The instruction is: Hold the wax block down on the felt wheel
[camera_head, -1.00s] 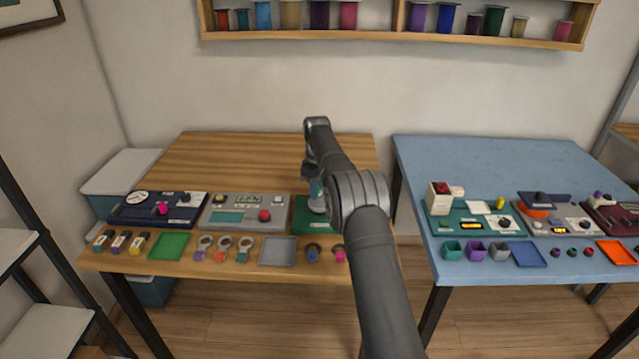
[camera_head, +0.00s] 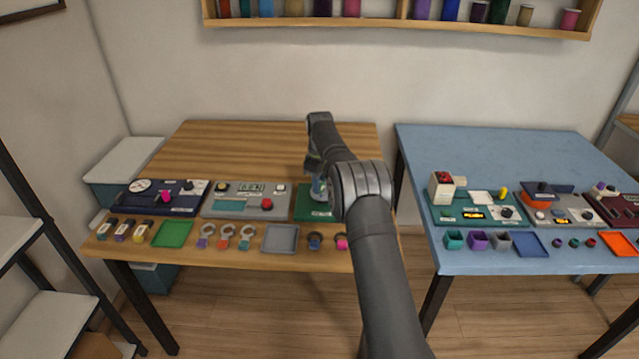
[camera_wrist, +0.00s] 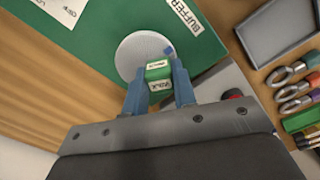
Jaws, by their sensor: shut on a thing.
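The wax block (camera_wrist: 158,76) is a small green block with white labels in the wrist view. My gripper (camera_wrist: 159,88) is shut on it, with one blue finger on each side. The felt wheel (camera_wrist: 134,52) is a pale grey disc on the green buffer base (camera_wrist: 95,40). The block overlaps the wheel's lower right part in this view; whether it presses on the wheel cannot be told. In the head view the green base (camera_head: 303,203) shows left of my arm, which hides much of the buffer and the block.
A grey instrument panel (camera_head: 230,207) stands left of the buffer. In front lie a grey tray (camera_head: 281,238), several ringed tools (camera_head: 226,235) and a green tray (camera_head: 171,234). The back of the wooden table (camera_head: 235,150) is clear. A blue table (camera_head: 480,150) stands at right.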

